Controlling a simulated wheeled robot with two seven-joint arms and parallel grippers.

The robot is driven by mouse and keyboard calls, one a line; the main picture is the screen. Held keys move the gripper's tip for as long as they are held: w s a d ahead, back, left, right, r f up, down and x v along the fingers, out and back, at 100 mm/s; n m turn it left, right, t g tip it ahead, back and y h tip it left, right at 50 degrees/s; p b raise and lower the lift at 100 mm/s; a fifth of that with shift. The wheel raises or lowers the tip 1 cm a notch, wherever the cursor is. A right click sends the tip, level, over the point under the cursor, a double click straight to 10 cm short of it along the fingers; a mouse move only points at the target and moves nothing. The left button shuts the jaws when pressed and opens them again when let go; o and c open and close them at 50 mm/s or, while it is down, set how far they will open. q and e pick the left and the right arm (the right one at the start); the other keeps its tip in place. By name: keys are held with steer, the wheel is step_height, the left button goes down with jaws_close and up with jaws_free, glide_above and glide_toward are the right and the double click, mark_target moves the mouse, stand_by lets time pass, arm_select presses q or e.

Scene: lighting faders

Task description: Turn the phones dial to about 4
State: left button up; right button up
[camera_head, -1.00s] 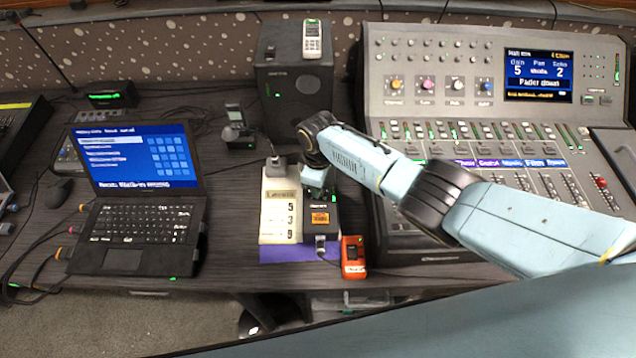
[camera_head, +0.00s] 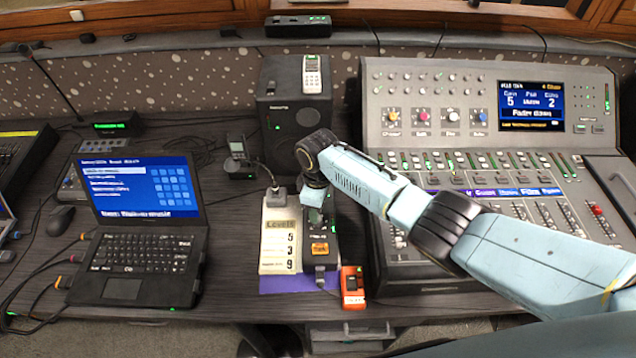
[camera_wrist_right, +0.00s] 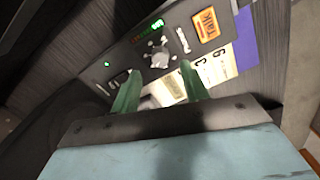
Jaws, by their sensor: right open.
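A small black control box (camera_head: 320,268) with an orange label stands beside the levels card on the desk. In the right wrist view its face shows a pale round dial (camera_wrist_right: 160,59) with tick marks around it, near a green lit meter (camera_wrist_right: 150,30). In the head view the right gripper (camera_head: 316,195) is over the box's far end, hiding the dial. My left gripper is not in view.
A levels card (camera_head: 279,226) showing 5, 3, 9 lies left of the box. An orange device (camera_head: 353,286) sits at its near right. A black speaker (camera_head: 296,110) stands behind, a mixing console (camera_head: 400,108) to the right, and a laptop (camera_head: 140,240) to the left.

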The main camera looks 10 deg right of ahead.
step_height(320, 180, up, 9)
steer(key=p, duration=0.1)
steer(key=shift+s+f, duration=0.1)
stand_by(0.6)
